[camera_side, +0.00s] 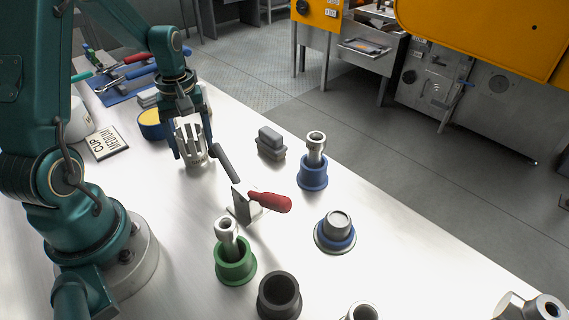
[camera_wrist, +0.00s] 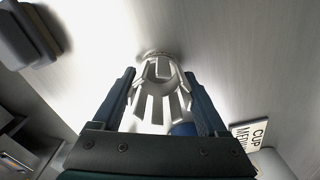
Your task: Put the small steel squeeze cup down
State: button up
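The steel squeeze cup (camera_side: 197,147) is a silvery slotted cup with upright prongs, standing upright at the table surface in the side view. Whether its base touches the table or hangs just above it I cannot tell. My gripper (camera_side: 191,148) points down with one finger on each side of the cup, apparently closed against its wall. In the wrist view the cup (camera_wrist: 160,92) fills the space between the two dark fingers of my gripper (camera_wrist: 162,85), its prongs toward the camera.
A "CUP MEDIUM" plate (camera_side: 106,143) and a blue-and-yellow round item (camera_side: 151,124) lie left of the cup. A grey block (camera_side: 270,145), a red-handled clamp (camera_side: 268,201) and blue (camera_side: 312,178), green (camera_side: 235,267) and black (camera_side: 279,302) holders stand to the right. Bare table surrounds the cup's front.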

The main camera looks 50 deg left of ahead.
jog(key=o, duration=0.3)
jog(key=shift+r, duration=0.1)
notch_tip(320, 180, up, 12)
jog(key=shift+s+d+r+m+t, duration=0.3)
jog(key=shift+s+d+m+t, duration=0.8)
jog(key=shift+d+m, duration=1.4)
jog(key=shift+s+d+r+m+t, duration=0.3)
jog(key=shift+s+d+m+t, duration=0.75)
jog(key=shift+d+m, duration=1.4)
jog(key=shift+s+d+r+m+t, duration=0.3)
jog(key=shift+s+d+m+t, duration=0.35)
jog(key=shift+s+d+m, duration=1.75)
jog(key=shift+w+d+n, duration=0.55)
jog(key=shift+w+d, duration=0.15)
jog(key=shift+w, duration=0.25)
